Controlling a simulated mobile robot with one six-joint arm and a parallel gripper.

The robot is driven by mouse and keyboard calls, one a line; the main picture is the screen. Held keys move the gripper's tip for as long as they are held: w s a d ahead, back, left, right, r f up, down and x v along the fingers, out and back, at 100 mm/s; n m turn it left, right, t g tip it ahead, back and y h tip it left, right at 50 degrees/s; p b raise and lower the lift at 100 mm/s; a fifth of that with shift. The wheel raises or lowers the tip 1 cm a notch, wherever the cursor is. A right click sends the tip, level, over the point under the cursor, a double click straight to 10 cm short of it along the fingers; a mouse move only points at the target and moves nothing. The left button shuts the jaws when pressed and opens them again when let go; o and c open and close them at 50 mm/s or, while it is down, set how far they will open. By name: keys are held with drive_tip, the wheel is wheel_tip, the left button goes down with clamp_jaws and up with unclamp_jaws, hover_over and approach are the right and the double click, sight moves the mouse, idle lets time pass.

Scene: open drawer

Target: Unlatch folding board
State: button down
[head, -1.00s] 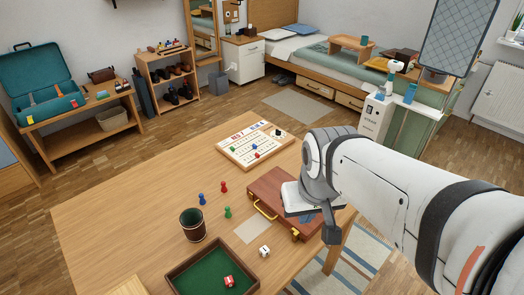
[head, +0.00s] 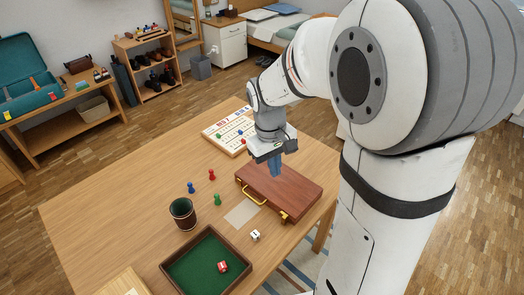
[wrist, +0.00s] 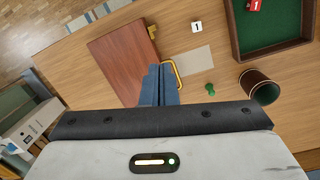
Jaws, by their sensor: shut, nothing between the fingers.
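The folding board (head: 285,188) is a closed reddish-brown wooden case lying flat near the table's right edge. It has a gold handle (head: 254,196) on its front side and a gold latch (head: 284,216) at the near end of that side. The wrist view shows the board (wrist: 125,55), the handle (wrist: 178,75) and this latch (wrist: 152,32). The other latch is not clear. My gripper (head: 275,170), with blue fingers pointing down, is over the far end of the board. In the wrist view its shut, empty fingers (wrist: 160,85) hide part of the board beside the handle.
A white die (head: 255,235) and a pale card (head: 242,215) lie in front of the board. A dice cup (head: 183,213), coloured pawns (head: 217,200) and a green-lined tray (head: 205,262) stand to the left. A game board (head: 228,130) lies behind.

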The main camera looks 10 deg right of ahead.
sight(283, 218)
drive_tip(key=w+a+f+n+g+h+p, duration=0.1)
drive_tip(key=w+a+f+n+g, duration=0.1)
drive_tip(key=w+f, duration=0.6)
wheel_tip(283, 218, down, 3)
drive_tip(key=shift+a+r+n+g, duration=0.15)
drive_tip(key=shift+a+n+g, duration=0.2)
drive_tip(key=shift+n, duration=0.35)
drive_tip(key=shift+s, duration=0.1)
drive_tip(key=p+x, duration=0.1)
drive_tip(key=x, duration=0.8)
drive_tip(key=shift+s+d+p, duration=0.1)
drive_tip(key=shift+d+p, duration=0.15)
drive_tip(key=shift+p, duration=0.1)
drive_tip(key=s+d, duration=0.1)
drive_tip(key=s+d+p, duration=0.1)
drive_tip(key=shift+s+f, duration=0.3)
drive_tip(key=shift+f, duration=0.05)
drive_tip(key=shift+s+d+f, duration=0.1)
drive_tip(key=shift+s+d, duration=0.15)
drive_tip(key=shift+s, duration=0.1)
